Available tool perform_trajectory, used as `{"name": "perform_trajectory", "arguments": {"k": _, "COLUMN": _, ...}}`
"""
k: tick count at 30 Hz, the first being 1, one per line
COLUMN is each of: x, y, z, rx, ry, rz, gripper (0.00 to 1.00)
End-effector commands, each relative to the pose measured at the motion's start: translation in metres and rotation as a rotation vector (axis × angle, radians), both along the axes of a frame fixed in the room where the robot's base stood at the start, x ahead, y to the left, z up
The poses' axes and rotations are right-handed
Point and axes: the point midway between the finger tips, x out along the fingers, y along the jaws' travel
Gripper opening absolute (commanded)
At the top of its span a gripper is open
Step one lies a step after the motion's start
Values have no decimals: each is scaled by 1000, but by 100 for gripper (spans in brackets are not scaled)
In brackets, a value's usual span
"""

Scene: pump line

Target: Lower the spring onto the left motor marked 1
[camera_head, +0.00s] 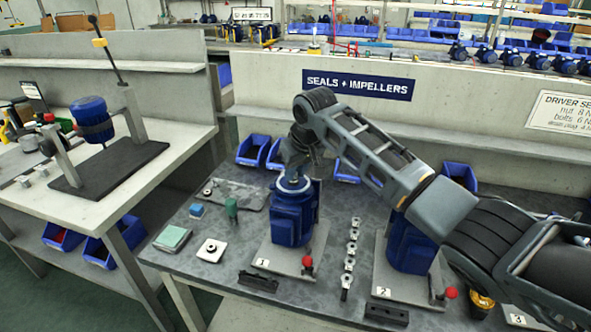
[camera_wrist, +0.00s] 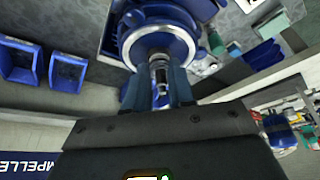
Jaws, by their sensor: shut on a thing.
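The left motor (camera_head: 291,218) is blue, with a pale ring on top, and stands upright on a grey plate with a card marked 1 (camera_head: 262,262). My gripper (camera_head: 294,172) points down right over this motor's top. In the wrist view my gripper (camera_wrist: 160,88) is shut on a small silvery piece, the spring (camera_wrist: 160,72), in line with the middle of the motor's round face (camera_wrist: 142,40). I cannot tell whether the spring is around the shaft or just above it. The fingers hide part of it, and it is not clear in the head view.
A second blue motor (camera_head: 410,245) stands to the right under my arm, with a card marked 2 (camera_head: 383,292). Several metal nuts (camera_head: 350,250) stand in a row between the motors. Blue bins (camera_head: 254,150) line the back. A red-knobbed pin (camera_head: 307,262) stands near the left motor.

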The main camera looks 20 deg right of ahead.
Motion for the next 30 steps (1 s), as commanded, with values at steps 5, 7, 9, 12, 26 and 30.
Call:
{"name": "perform_trajectory", "arguments": {"k": 5, "x": 0, "y": 0, "z": 0, "rx": 0, "ry": 0, "rz": 0, "gripper": 0}}
{"name": "perform_trajectory", "arguments": {"k": 7, "x": 0, "y": 0, "z": -1, "rx": 0, "ry": 0, "rz": 0, "gripper": 0}}
{"name": "perform_trajectory", "arguments": {"k": 9, "x": 0, "y": 0, "z": -2, "rx": 0, "ry": 0, "rz": 0, "gripper": 0}}
{"name": "perform_trajectory", "arguments": {"k": 12, "x": 0, "y": 0, "z": -2, "rx": 0, "ry": 0, "rz": 0, "gripper": 32}}
{"name": "perform_trajectory", "arguments": {"k": 26, "x": 0, "y": 0, "z": -1, "rx": 0, "ry": 0, "rz": 0, "gripper": 60}}
{"name": "perform_trajectory", "arguments": {"k": 30, "x": 0, "y": 0, "z": -1, "rx": 0, "ry": 0, "rz": 0, "gripper": 73}}
